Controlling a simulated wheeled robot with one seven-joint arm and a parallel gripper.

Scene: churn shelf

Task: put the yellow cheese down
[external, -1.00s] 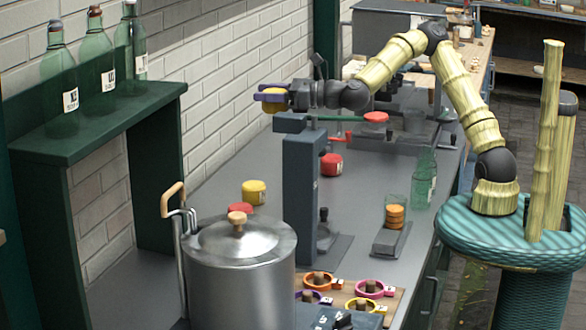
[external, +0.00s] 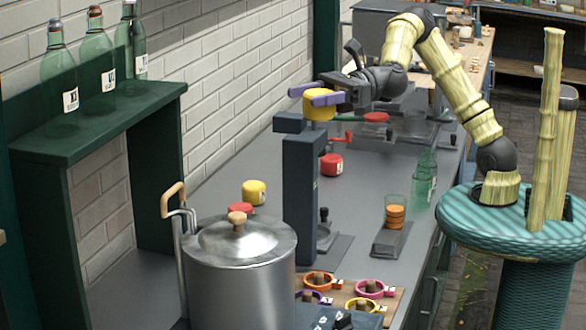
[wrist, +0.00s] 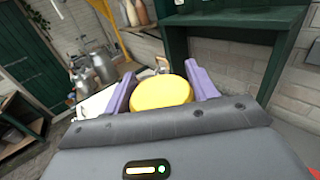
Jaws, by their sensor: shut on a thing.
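My gripper (external: 325,97) has purple fingers and is shut on a yellow cheese (external: 318,107), holding it in the air above the counter, near the top of the dark upright press. In the wrist view the yellow cheese (wrist: 161,92) sits between the two purple fingers of my gripper (wrist: 162,84). A second yellow cheese (external: 254,192) with a white label stands on the grey counter (external: 275,160) near the brick wall, apart from my gripper.
Red cheeses (external: 331,164) stand on the counter; one is partly behind the steel pot (external: 240,270). A dark press (external: 301,190) rises mid-counter. A glass with orange discs (external: 395,216) and a green bottle (external: 424,178) stand right. Green bottles line the green shelf (external: 100,123).

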